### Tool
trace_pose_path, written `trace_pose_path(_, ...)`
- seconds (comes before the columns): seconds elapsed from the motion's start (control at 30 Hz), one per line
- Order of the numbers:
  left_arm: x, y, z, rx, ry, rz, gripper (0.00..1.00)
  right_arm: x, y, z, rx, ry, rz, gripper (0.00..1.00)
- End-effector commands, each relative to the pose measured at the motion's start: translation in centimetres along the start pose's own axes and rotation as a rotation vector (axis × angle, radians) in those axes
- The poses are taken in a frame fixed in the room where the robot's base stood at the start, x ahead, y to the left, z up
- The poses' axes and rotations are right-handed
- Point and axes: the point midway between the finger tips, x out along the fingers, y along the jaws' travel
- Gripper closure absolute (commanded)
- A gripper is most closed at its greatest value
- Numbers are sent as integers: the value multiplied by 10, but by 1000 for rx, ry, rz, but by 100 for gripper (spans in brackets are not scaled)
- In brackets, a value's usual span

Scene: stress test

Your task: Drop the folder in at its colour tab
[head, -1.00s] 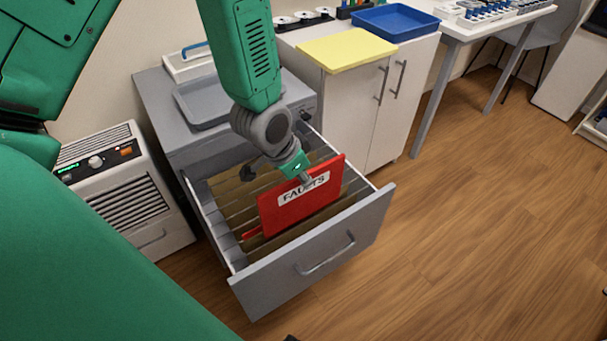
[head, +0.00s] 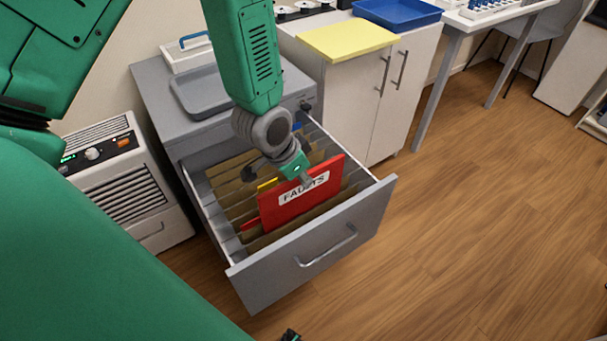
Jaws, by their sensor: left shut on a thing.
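A red folder (head: 318,194) with a white label reading "FAULTS" is held upright over the open drawer (head: 310,258). My left gripper (head: 304,179) is shut on the folder's upper edge. Brown hanging files (head: 228,185) fill the drawer in rows. A red tab (head: 250,224) shows at the left, beside the folder's lower left corner. A yellow tab (head: 267,184) shows behind the folder, and a blue tab (head: 296,127) shows at the back. I cannot tell whether the folder's lower edge is inside a file.
The grey cabinet top holds a grey tray (head: 200,92). A white heater-like unit (head: 130,180) stands close at left. A white cupboard (head: 365,100) with a yellow board (head: 348,40) and blue tray (head: 398,12) stands at right. The wooden floor at right is clear.

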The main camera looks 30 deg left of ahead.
Motion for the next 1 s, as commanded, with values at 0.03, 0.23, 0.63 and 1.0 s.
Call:
trace_pose_path(0.03, 3, 0, 1, 0, 0, 0, 100, 2, 0, 0, 0, 0, 0, 60)
trace_pose_path(0.23, 9, 0, 3, 0, 1, 0, 100, 6, 0, 0, 0, 0, 0, 60)
trace_pose_path(0.63, 22, 0, 9, 0, 0, 0, 100, 14, 0, 1, 0, 0, 0, 60)
trace_pose_path(1.0, 34, 1, 14, 0, 0, 0, 100, 22, 0, 1, 0, 0, 0, 60)
